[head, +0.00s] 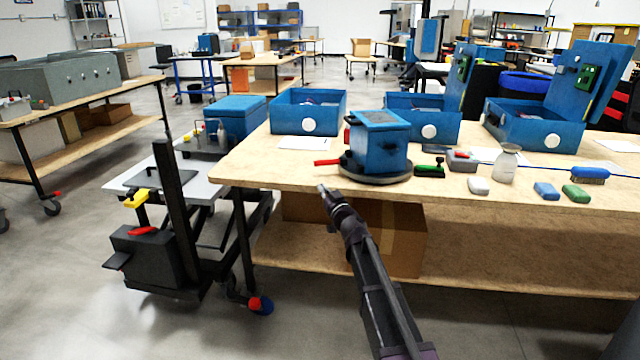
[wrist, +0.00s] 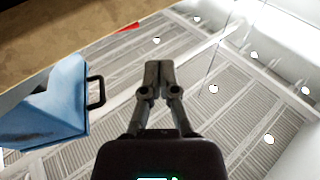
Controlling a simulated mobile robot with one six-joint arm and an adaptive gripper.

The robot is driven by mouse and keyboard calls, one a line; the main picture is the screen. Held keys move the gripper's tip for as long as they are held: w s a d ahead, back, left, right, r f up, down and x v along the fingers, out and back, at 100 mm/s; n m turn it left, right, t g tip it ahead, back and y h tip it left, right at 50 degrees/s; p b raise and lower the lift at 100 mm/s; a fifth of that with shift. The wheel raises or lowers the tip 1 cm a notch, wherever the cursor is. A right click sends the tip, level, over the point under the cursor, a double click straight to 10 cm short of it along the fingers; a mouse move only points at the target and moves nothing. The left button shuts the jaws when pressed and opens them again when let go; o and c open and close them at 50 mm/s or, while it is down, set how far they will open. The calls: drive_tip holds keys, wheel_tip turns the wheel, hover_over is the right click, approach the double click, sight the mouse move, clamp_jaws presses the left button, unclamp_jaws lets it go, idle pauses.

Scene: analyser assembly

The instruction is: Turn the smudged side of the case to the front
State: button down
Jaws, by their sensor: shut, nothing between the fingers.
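The blue case (head: 378,143) with a dark top stands upright on a round dark turntable (head: 376,174) near the front edge of the table. No smudge can be made out on its visible sides. A red lever (head: 327,162) sticks out to the left at the turntable. My gripper (head: 322,188) is shut and empty, just in front of the table edge, below the red lever and apart from it. In the wrist view the shut fingers (wrist: 158,66) point up the picture, with a blue case (wrist: 45,105) with a black handle at left and a red piece (wrist: 128,27) above.
Open blue cases (head: 307,117) stand behind on the wooden table (head: 270,172). A cart (head: 165,190) stands at the left. The floor in front is clear.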

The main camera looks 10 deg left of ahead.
drive_tip(key=shift+s+d+f, duration=0.2)
drive_tip(key=shift+s+d, duration=0.1)
drive_tip(key=shift+s, duration=0.5)
drive_tip(key=shift+s+d+f, duration=0.15)
drive_tip(key=shift+s+d, duration=0.15)
drive_tip(key=shift+s, duration=0.5)
drive_tip(key=shift+d, duration=0.1)
drive_tip(key=s+d+f+m+g+h, duration=0.1)
drive_tip(key=s+d+f+m+h, duration=0.3)
drive_tip(key=d, duration=0.4)
drive_tip(key=s+d+f+m+g+h, duration=0.1)
drive_tip(key=d+f+m+g+h, duration=0.1)
drive_tip(key=d+f+h, duration=0.45)
drive_tip(key=s+d+f+m+g+h, duration=0.1)
drive_tip(key=s+d+f+m+h, duration=0.2)
drive_tip(key=d, duration=0.6)
drive_tip(key=s+d+f+g, duration=0.1)
drive_tip(key=s+f+g, duration=0.2)
drive_tip(key=s, duration=0.5)
drive_tip(key=s+d+f+n+g+y, duration=0.1)
drive_tip(key=s+d+f+g, duration=0.1)
drive_tip(key=s+g, duration=0.3)
drive_tip(key=s+d+f+n+g+y, duration=0.1)
drive_tip(key=s+f+g, duration=0.2)
drive_tip(key=s, duration=0.9)
drive_tip(key=shift+s+d+f+g, duration=0.25)
drive_tip(key=shift+f+g, duration=0.1)
drive_tip(key=shift+g, duration=0.45)
